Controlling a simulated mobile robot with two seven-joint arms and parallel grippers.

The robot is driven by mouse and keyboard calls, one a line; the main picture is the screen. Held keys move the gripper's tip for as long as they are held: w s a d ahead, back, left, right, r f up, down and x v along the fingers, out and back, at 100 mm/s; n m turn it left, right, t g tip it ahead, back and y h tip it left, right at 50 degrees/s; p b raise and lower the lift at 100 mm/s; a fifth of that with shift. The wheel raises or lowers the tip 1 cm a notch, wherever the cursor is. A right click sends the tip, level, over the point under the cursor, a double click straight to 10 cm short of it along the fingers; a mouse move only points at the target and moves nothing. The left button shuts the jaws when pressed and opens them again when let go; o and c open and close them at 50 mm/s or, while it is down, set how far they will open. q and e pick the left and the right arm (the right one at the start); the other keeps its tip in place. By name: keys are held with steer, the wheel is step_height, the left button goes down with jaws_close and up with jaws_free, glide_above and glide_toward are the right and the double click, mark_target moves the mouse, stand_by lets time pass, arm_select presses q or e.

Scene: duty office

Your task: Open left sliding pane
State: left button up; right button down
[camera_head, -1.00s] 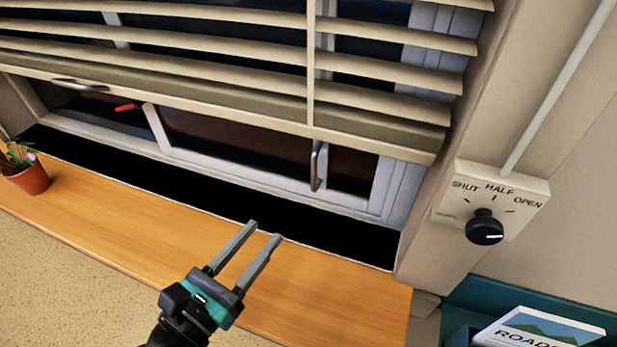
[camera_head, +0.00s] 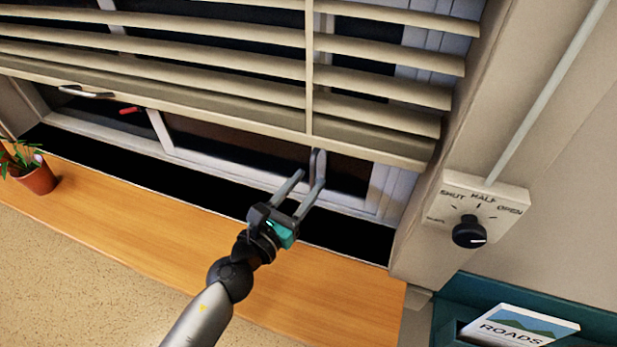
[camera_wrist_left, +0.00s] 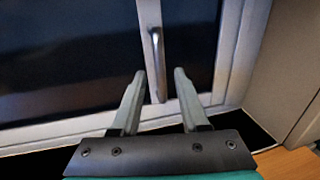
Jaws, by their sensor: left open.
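The sliding window stands behind the half-lowered blind. An upright metal handle (camera_head: 318,162) is on a light window frame post (camera_wrist_left: 150,15), and it also shows in the wrist view (camera_wrist_left: 157,65). My left gripper (camera_head: 310,178) is open, its fingertips close to this handle's lower part. In the left wrist view the handle appears between the two open fingers (camera_wrist_left: 160,80); contact cannot be told. A dark glass pane (camera_wrist_left: 65,50) lies left of the post. The blind hides the upper panes. My right gripper is not in view.
A wooden sill (camera_head: 150,225) runs below, with a potted plant (camera_head: 38,178) at left. A dial (camera_head: 469,232) and a ROADS leaflet (camera_head: 515,327) are at right.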

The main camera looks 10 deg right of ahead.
arm_select(q)
steer(key=shift+w+d, duration=0.45)
steer(key=shift+c, duration=0.2)
jaws_close()
stand_by(1.0)
